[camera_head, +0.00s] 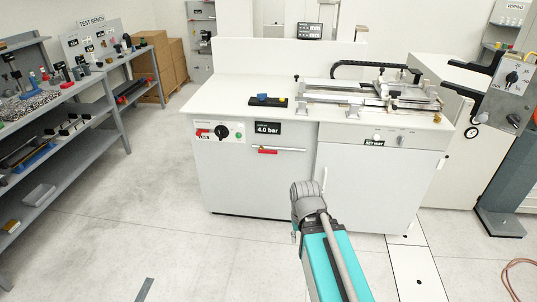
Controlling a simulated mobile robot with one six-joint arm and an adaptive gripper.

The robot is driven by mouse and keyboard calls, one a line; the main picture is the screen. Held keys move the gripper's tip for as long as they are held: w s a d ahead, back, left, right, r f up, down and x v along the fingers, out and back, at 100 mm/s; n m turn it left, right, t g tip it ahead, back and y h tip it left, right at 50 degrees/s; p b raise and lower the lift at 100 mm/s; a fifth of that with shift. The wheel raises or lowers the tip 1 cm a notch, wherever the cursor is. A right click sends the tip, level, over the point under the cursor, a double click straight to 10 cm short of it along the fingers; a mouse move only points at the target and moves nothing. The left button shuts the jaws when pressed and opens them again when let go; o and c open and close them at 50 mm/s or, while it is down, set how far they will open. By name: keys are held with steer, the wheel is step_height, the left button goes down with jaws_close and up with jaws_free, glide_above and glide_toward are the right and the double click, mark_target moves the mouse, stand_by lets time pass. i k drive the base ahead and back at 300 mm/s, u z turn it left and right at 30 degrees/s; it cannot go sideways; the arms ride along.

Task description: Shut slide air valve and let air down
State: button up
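A white cabinet bench (250,185) stands ahead, with controls on its front. A black display (267,128) there reads 4.0 bar; its small upper text is too small to read. Below it, a red lever (267,151) lies roughly level along a thin horizontal pipe (292,149). This looks like the air valve, but no label on it is legible. My teal arm reaches up from the bottom centre and ends in a grey joint in front of the cabinet. My gripper's fingers do not show.
Left of the display are a red-and-black switch panel (221,132) and a green button (239,135). A slide rig (370,96) stands on the bench top (225,90). Shelves (75,110) line the left. A control box (513,85) is at right. Floor at front left is mostly clear.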

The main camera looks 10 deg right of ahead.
mark_target(261, 150)
steer(key=k, duration=0.65)
steer(key=z, duration=0.35)
steer(key=i, duration=1.65)
steer(key=u, duration=0.5)
